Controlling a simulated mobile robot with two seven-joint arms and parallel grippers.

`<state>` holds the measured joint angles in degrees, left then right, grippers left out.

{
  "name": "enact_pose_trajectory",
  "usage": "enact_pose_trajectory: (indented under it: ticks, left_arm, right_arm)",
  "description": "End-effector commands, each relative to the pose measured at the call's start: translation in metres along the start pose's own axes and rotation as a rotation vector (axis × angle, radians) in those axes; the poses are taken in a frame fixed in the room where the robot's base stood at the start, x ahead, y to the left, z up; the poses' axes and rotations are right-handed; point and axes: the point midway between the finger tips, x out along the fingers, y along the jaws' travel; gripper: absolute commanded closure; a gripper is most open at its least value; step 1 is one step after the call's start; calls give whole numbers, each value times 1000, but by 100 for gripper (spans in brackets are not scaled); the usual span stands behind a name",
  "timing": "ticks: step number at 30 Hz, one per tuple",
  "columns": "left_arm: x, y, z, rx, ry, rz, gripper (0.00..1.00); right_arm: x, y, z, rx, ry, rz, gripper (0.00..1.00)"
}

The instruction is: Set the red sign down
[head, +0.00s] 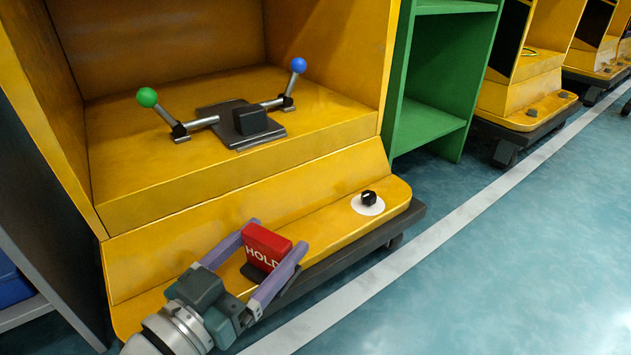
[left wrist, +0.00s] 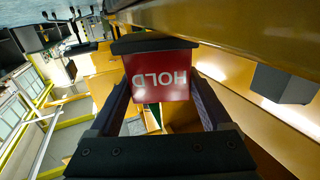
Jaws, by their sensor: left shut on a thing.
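The red sign (head: 267,247) reads HOLD in white letters and has a dark base. My left gripper (head: 277,241) is shut on it, with one finger along each side. The sign is upright, at the lower front ledge of the yellow cabinet; I cannot tell whether its base touches the ledge. In the left wrist view the sign (left wrist: 158,74) shows upside down between the fingers, its dark base at the far end. My right gripper is not in view.
The yellow ledge (head: 330,222) has a black knob on a white disc (head: 369,199). Above, a dark block mechanism (head: 243,122) has a green-balled lever (head: 147,97) and a blue-balled lever (head: 299,65). A green shelf (head: 424,122) stands to the right. The blue floor in front is clear.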

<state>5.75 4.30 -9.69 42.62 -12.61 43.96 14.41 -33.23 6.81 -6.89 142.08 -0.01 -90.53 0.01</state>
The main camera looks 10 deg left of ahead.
Motion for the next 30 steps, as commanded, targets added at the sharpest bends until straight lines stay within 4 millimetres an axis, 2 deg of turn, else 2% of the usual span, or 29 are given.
enact_pose_trajectory:
  ticks: [3,4,8,9,21,30]
  left_arm:
    - [0,0,3,0,-2,0,76]
    - [0,0,4,0,-2,0,17]
    - [0,0,3,0,-1,0,2]
    - [0,0,3,0,-1,0,0]
    - [-3,0,-2,-1,-2,0,0]
    - [-75,0,-2,0,-7,-1,0]
  right_arm:
    - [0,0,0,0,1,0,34]
    - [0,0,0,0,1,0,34]
    - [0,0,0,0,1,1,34]
    - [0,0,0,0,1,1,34]
    - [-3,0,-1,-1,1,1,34]
    - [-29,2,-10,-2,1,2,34]
